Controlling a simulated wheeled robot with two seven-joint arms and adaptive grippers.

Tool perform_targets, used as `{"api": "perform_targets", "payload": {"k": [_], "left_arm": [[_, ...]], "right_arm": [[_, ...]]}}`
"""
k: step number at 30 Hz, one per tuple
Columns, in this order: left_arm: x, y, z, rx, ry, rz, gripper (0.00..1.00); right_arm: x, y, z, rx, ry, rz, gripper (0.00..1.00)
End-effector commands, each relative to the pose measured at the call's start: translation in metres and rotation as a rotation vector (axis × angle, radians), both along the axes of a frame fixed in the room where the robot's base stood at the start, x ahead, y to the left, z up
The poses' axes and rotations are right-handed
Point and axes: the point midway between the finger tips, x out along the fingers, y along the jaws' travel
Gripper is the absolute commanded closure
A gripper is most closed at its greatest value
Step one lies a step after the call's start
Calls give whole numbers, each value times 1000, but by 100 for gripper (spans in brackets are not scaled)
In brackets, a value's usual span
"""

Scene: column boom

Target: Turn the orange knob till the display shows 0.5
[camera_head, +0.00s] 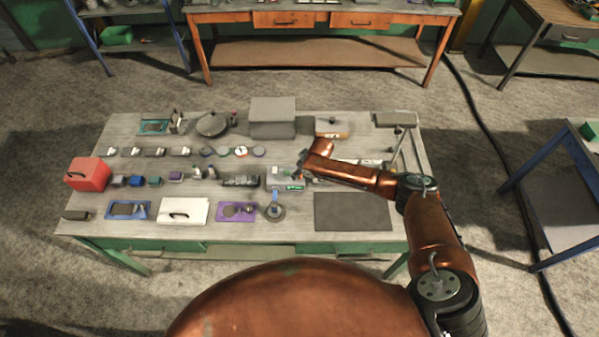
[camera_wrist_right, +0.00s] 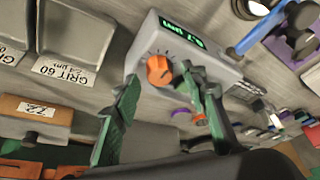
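The orange knob (camera_wrist_right: 159,70) sits on the front of a light grey box (camera_wrist_right: 208,62) in the right wrist view. The box's dark display (camera_wrist_right: 181,32) has green digits that appear upside down and seem to read 0.7 µm. In the head view the grey box (camera_head: 284,184) stands near the middle of the table, partly behind my right gripper (camera_head: 303,165). In the wrist view my right gripper (camera_wrist_right: 158,78) is open, with green-padded fingers on either side of the knob. The right-hand finger is very close to it; I cannot tell whether it touches. My left gripper is not in view.
The crowded table also holds a red box (camera_head: 88,174), a purple tray (camera_head: 229,212) and a large grey block (camera_head: 273,112). A dark mat (camera_head: 352,211) at the front right is bare.

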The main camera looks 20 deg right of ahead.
Motion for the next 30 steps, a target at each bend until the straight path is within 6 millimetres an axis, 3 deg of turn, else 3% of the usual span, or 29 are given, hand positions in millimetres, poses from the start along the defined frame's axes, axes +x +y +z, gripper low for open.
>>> {"api": "perform_targets", "payload": {"k": [12,30], "left_arm": [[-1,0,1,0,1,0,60],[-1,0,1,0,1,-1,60]], "right_arm": [[2,1,-7,0,-1,0,61],[2,1,-7,-1,0,0,100]]}}
